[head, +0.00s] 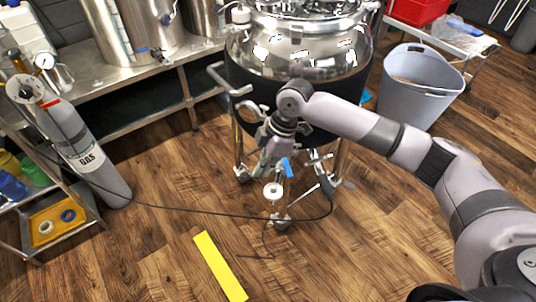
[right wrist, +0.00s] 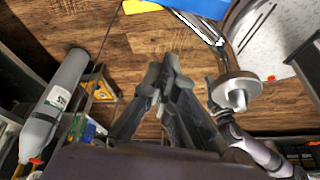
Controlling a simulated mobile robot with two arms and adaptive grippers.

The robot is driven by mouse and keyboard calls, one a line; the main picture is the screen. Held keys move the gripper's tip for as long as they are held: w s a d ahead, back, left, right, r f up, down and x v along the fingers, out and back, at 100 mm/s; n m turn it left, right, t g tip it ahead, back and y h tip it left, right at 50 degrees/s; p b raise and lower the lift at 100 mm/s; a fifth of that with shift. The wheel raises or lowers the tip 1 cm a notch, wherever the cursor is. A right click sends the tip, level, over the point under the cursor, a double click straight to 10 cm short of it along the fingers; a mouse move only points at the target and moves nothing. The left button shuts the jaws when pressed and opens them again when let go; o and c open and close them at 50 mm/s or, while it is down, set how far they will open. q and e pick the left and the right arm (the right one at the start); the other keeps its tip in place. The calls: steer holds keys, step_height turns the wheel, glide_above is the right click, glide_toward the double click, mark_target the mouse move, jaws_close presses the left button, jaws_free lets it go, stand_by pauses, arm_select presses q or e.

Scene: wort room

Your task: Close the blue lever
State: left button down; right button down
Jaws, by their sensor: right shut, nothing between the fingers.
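The blue lever (head: 287,167) is low on the front of the steel tank (head: 300,60), among the fittings under its black band. It shows as a short upright blue piece. My right gripper (head: 265,168) is just left of the lever in the head view, pointing down, with its fingers shut and empty. In the right wrist view the closed fingers (right wrist: 163,85) are in the middle, and a large blue piece (right wrist: 200,7), apparently the lever, crosses the top edge, apart from the fingertips. I cannot tell whether the gripper touches the lever. My left gripper is not in view.
A round metal fitting (head: 273,191) sits just below the gripper. A black hose (head: 200,211) runs across the floor from the grey gas cylinder (head: 85,145). A yellow strip (head: 219,266) lies on open wooden floor. A grey tub (head: 420,85) stands at right.

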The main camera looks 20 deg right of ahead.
mark_target(286, 163)
steer(key=d, duration=0.4)
steer(key=shift+r, duration=0.2)
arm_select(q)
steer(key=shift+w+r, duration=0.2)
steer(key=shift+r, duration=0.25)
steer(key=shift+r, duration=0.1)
